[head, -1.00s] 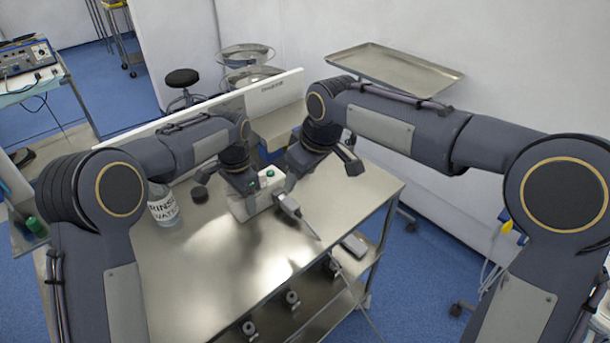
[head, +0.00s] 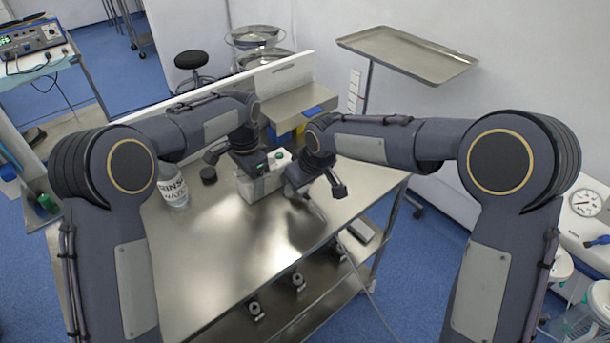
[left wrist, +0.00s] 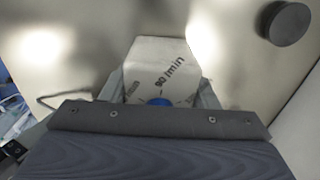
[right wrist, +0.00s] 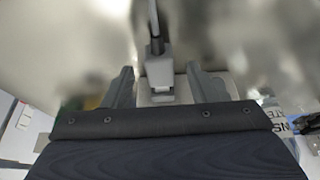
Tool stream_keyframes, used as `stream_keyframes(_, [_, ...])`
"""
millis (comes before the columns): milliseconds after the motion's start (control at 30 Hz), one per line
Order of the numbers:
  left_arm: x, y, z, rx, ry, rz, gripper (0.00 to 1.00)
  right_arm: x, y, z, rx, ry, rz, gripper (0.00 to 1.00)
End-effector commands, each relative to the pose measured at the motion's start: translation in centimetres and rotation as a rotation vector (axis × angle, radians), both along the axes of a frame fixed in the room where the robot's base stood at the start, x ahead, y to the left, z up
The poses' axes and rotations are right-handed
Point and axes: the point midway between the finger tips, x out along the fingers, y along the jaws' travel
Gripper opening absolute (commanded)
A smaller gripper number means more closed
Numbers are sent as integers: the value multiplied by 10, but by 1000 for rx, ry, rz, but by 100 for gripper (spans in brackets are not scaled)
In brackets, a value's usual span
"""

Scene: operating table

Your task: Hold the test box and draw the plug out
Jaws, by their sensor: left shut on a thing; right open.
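The pale test box (head: 258,186) stands on the steel table. My right gripper (head: 297,190) is at the box's right side and hides most of the plug in the head view. In the right wrist view the grey plug (right wrist: 159,68) lies between the open fingers, with gaps on both sides. Its cable (right wrist: 154,22) runs away from the box.
A raised shelf (head: 300,103) backs the table (head: 215,255). The front of the tabletop is clear.

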Motion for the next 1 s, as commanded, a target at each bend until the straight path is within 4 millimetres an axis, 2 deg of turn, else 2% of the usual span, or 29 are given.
stream_keyframes(333, [0,0,1,-1,-2,0,22,1,1,-4,0,0,0,53])
stream_keyframes(700, [0,0,1,-1,-2,0,22,1,1,-4,0,0,0,6])
stream_keyframes(733, [0,0,1,-1,-2,0,22,1,1,-4,0,0,0,25])
stream_keyframes(900, [0,0,1,-1,-2,0,22,1,1,-4,0,0,0,3])
stream_keyframes(933, [0,0,1,-1,-2,0,22,1,1,-4,0,0,0,0])
stream_keyframes(1000, [0,0,1,-1,-2,0,22,1,1,-3,-1,1,0,0])
